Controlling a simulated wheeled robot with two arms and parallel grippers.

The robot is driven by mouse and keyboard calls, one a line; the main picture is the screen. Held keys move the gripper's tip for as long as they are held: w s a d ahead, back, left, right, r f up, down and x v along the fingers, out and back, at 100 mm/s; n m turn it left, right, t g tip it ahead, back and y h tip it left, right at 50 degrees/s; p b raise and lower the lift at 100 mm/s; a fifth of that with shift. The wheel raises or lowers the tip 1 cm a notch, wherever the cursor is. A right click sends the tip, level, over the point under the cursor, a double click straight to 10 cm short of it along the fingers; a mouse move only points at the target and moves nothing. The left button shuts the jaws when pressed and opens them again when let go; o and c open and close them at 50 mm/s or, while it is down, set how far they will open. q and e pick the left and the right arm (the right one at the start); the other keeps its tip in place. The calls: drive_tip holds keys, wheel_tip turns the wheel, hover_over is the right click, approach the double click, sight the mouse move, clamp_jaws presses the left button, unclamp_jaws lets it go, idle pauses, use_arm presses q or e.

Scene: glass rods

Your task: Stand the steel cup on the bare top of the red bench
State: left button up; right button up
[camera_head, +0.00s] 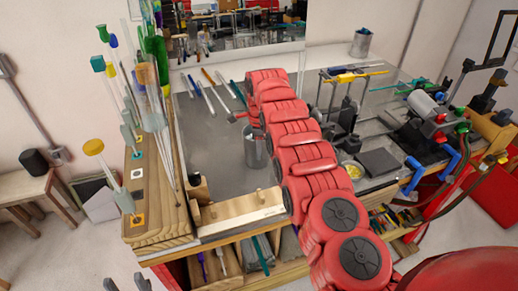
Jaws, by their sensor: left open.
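A grey metallic cylinder that looks like the steel cup (254,152) stands upright on the grey bench top (212,135), partly hidden by my right arm. Another grey metal cup (361,43) stands far back near the wall. My right arm reaches over the bench from the lower right. Its gripper (250,120) is at the near cup's top; the arm covers the fingers, so whether they hold the cup is unclear. My left gripper (126,284) shows only as two dark, separated fingertips at the bottom edge, open and empty, away from the cups. The bench has red parts below (425,240).
A wooden rack (155,225) with several tall rods stands at the left edge. A wooden block (240,212) lies along the front. Clamps and tools (430,115) crowd the right side. Several thin rods lie at the back left. Grey surface is clear left of the cup.

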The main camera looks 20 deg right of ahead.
drive_tip(key=shift+a, duration=0.25)
drive_tip(key=shift+r, duration=0.25)
wheel_tip(320, 180, up, 4)
drive_tip(key=shift+f+b, duration=0.2)
drive_tip(key=shift+b, duration=0.3)
wheel_tip(320, 180, up, 8)
drive_tip(key=p, duration=0.5)
drive_tip(key=shift+s, duration=0.3)
drive_tip(key=shift+w, duration=0.1)
drive_tip(key=shift+a, duration=0.1)
